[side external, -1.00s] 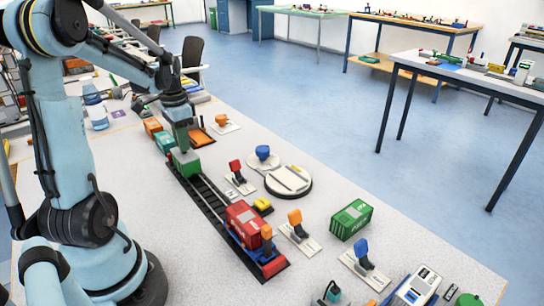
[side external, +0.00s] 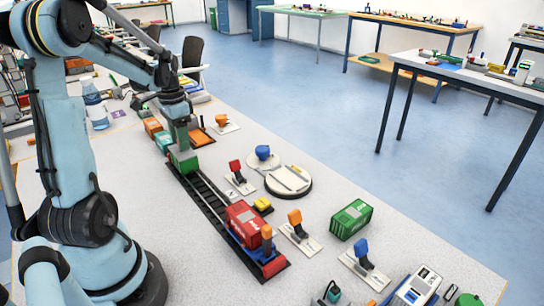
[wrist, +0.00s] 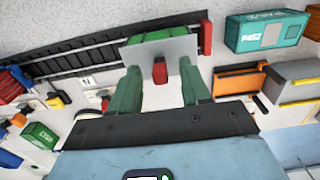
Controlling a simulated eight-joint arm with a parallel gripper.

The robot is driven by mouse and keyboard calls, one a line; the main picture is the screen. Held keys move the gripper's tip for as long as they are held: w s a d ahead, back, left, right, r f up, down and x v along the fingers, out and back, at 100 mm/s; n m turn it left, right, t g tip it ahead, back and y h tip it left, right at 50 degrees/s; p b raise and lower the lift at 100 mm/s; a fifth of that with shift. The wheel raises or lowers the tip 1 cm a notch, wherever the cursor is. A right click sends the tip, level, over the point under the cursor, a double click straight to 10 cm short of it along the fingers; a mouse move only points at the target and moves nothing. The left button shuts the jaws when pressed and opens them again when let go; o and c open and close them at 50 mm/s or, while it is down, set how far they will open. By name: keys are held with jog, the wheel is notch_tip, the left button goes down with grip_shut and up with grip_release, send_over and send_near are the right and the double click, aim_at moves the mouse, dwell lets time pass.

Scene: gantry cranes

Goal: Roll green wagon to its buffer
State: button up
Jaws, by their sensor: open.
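The green wagon (side external: 184,160) stands at the far end of the dark track (side external: 210,197) in the side view. The wrist view shows part of its green body (wrist: 182,44) behind a grey plate with a red block (wrist: 159,71) in front. My gripper (side external: 181,147) points down right at the wagon. In the wrist view my gripper's (wrist: 160,92) two green fingers are apart, with the red block between and beyond them. A red end piece (wrist: 207,36), perhaps the buffer, is close beside the wagon. I cannot tell whether they touch.
A red container (side external: 243,218) sits on a blue wagon at the track's near end. Right of the track are levers, a round turntable (side external: 288,181) and a green container (side external: 351,219).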

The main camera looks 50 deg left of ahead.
jog(key=shift+r, duration=3.5)
jog(key=w+d+f+t, duration=0.1)
jog(key=d+t, duration=0.2)
jog(key=d, duration=1.1)
jog(key=w+d+t, duration=0.2)
jog(key=d+t, duration=0.2)
jog(key=d, duration=1.1)
jog(key=shift+w+d+f, duration=0.15)
jog(key=shift+d+f, duration=0.05)
jog(key=shift+f, duration=0.2)
